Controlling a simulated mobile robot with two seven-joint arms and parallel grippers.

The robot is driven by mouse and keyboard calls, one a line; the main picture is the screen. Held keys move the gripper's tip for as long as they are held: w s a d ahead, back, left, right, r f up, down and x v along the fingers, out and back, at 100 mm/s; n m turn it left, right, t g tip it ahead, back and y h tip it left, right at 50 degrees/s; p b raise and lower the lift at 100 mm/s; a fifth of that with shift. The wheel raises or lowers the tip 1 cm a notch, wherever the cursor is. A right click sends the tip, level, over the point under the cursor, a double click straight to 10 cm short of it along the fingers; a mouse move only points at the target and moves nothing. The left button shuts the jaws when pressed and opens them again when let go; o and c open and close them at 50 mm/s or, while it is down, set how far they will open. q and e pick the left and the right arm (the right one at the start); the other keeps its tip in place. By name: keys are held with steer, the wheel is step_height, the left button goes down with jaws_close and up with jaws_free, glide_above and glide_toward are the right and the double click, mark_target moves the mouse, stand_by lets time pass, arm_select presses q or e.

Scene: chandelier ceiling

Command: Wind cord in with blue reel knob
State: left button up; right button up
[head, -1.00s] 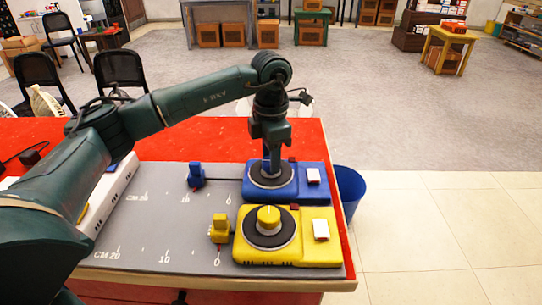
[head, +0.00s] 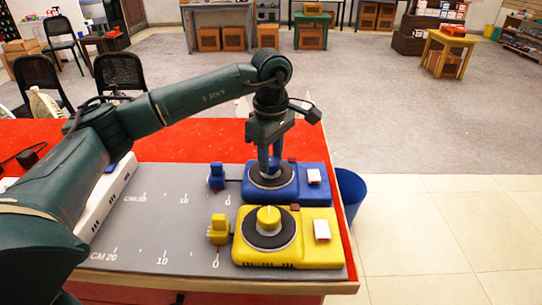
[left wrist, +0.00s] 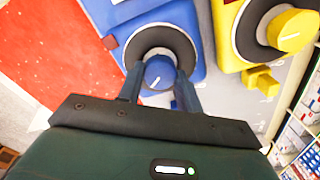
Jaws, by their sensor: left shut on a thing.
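The blue reel box (head: 313,192) sits on the grey measuring board (head: 170,215), behind the yellow one. My left gripper (head: 269,165) comes down from above and is shut on the blue knob (left wrist: 160,74) at the centre of the black and grey dial. The knob's white line shows between the fingers in the left wrist view. The blue cord block (head: 217,177) stands just left of the blue box, near the 0 mark, with a short dark cord between them. My right gripper is not in view.
The yellow reel box (head: 322,245) with its yellow knob (head: 268,217) stands close in front of the blue one. A yellow block (head: 219,230) stands at its left. A blue bin (head: 348,195) is beyond the table's right edge.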

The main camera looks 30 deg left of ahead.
mark_target(271, 160)
arm_select(q)
steer(key=m, duration=0.5)
steer(key=shift+m+b, duration=0.3)
steer(key=shift+m, duration=0.5)
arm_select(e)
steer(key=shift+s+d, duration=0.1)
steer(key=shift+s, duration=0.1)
arm_select(q)
steer(key=o, duration=1)
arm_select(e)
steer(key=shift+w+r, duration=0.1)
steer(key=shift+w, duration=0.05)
arm_select(q)
step_height(271, 160, up, 13)
steer(key=shift+r+p, duration=0.15)
steer(key=shift+p, duration=0.25)
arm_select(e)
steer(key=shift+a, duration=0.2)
